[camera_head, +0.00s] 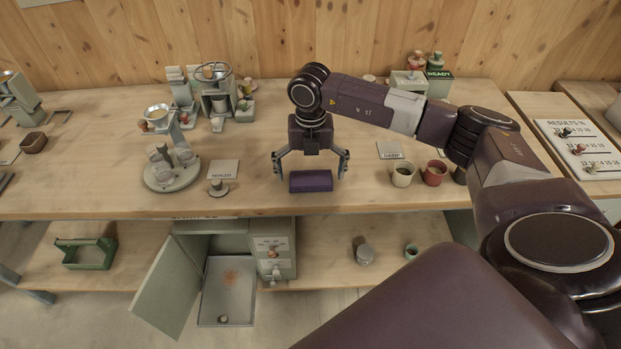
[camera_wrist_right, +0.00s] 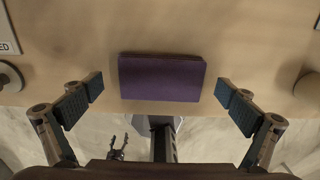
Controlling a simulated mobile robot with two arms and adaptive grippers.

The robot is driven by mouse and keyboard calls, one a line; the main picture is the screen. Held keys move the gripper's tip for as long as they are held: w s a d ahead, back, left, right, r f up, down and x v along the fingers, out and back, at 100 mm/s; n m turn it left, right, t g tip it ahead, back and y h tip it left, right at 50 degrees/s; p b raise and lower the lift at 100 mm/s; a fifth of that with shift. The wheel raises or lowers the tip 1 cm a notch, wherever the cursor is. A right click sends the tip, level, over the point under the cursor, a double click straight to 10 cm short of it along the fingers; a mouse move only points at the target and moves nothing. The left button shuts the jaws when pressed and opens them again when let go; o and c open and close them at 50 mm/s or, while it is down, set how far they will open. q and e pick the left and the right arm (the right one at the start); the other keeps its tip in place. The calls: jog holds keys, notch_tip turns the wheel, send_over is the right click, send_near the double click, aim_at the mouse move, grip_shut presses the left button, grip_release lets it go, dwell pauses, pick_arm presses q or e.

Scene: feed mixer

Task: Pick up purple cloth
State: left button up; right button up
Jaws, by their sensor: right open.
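The purple cloth (camera_head: 311,181) is a folded rectangular pad lying on the wooden table near its front edge. In the right wrist view, the cloth (camera_wrist_right: 161,78) lies centred ahead of the fingers. My right gripper (camera_head: 311,172) points down over the cloth, with its two fingers spread wide on either side of it. In the right wrist view, the fingers of the right gripper (camera_wrist_right: 161,97) are apart, with nothing between the pads. Whether the fingertips touch the table is unclear. A small dark claw-like shape low in the wrist view may be my left gripper (camera_wrist_right: 118,147); its opening is too small to judge.
On the table (camera_head: 250,195), a scale-like device (camera_head: 172,175) and a small sign (camera_head: 222,169) stand left of the cloth. Below, a cabinet door (camera_head: 165,288) hangs open by a metal tray (camera_head: 226,292).

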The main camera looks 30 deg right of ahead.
aim_at(310, 177)
jog(key=c, duration=1.4)
jog(key=shift+o, duration=0.2)
jog(key=shift+r, duration=0.1)
notch_tip(310, 177, up, 20)
jog(key=b, duration=0.2)
jog(key=o, duration=0.6)
jog(key=shift+c, duration=0.2)
jog(key=c, duration=0.3)
